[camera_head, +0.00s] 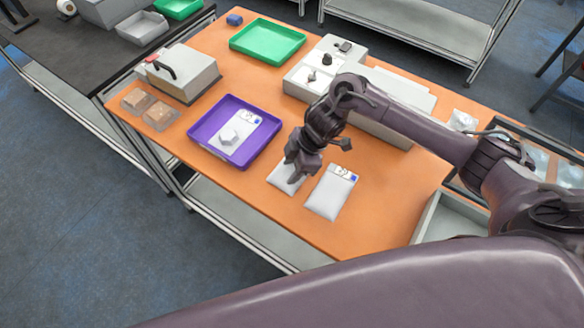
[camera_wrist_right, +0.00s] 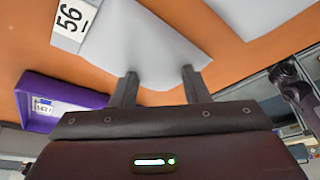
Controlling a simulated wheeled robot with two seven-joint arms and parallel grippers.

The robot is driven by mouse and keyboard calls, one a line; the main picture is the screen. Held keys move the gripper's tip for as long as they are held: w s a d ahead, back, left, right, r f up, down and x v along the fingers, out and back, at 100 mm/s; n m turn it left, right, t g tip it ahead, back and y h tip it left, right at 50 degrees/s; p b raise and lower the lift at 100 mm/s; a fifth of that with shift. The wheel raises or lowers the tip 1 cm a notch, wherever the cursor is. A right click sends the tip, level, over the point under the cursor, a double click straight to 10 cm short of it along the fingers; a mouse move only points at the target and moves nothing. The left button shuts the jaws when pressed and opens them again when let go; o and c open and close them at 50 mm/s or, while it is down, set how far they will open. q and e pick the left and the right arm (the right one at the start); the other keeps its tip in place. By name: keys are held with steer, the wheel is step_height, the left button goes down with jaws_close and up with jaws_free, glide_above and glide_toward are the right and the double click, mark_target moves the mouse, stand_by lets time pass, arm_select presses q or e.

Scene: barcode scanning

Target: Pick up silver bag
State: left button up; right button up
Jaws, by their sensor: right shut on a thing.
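My right gripper (camera_head: 293,176) points down at a silver bag (camera_head: 283,178) on the orange table and partly covers it. In the right wrist view the fingers of this gripper (camera_wrist_right: 160,84) stand apart, with the near end of the pale silver bag (camera_wrist_right: 148,48) between them. The gripper is shut on the bag, which appears to be at table level; I cannot tell if it is lifted. A label reading 56 (camera_wrist_right: 70,20) shows at the bag's left side. A second silver bag (camera_head: 328,196) with a label lies just right of it. My left gripper is not in view.
A purple tray (camera_head: 203,128) holding a labelled bag and a small pale object stands left of the gripper. A green tray (camera_head: 266,36), a grey box (camera_head: 190,75) and white equipment (camera_head: 310,75) stand farther back.

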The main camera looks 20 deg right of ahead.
mark_target(292, 171)
step_height(292, 171, up, 5)
steer(key=shift+w+r+b, duration=0.1)
steer(key=shift+b, duration=0.35)
step_height(292, 171, up, 15)
steer(key=p, duration=0.2)
steer(key=d+f+m+t+h+b, duration=0.4)
steer(key=m+b, duration=0.4)
steer(key=m, duration=0.8)
steer(key=shift+w+d+f, duration=0.2)
steer(key=shift+d+f, duration=0.35)
steer(key=shift+f, duration=0.75)
